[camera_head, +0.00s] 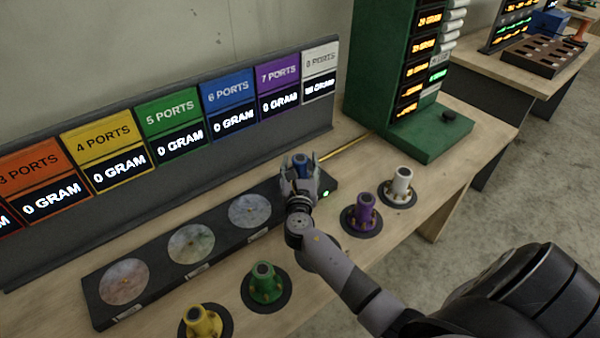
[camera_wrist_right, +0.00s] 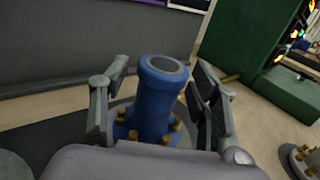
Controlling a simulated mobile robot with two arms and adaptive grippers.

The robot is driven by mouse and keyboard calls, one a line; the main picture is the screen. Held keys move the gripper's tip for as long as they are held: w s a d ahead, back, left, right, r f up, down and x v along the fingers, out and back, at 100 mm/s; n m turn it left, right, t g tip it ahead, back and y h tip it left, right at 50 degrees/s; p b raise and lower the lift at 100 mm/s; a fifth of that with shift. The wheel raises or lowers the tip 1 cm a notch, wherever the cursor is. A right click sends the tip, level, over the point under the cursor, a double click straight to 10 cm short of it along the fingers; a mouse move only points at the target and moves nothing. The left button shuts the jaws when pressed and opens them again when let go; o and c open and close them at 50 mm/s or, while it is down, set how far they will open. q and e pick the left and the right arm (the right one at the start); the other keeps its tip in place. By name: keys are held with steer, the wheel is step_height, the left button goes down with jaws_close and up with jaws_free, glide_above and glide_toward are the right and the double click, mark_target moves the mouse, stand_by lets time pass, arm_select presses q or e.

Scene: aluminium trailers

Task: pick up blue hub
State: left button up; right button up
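The blue hub (camera_wrist_right: 157,100) stands upright with gold bolts around its base, on a grey round plate. In the head view its top (camera_head: 301,160) shows between the fingers of my right gripper (camera_head: 300,168), at the right end of the black scale bar (camera_head: 163,241). In the wrist view the fingers of my right gripper (camera_wrist_right: 157,100) stand on either side of the hub's tube. A gap shows at the left finger; the right finger is close to the tube, and contact cannot be told. My left gripper is out of view.
Yellow (camera_head: 203,322), green (camera_head: 265,284), purple (camera_head: 364,210) and white (camera_head: 401,184) hubs stand on dark round bases along the table. A sign board (camera_head: 180,170) with port labels runs behind the scale bar. A green cabinet (camera_head: 385,70) stands at the back right.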

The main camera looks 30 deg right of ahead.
jaws_close()
stand_by(0.6)
steer(key=shift+r, duration=0.1)
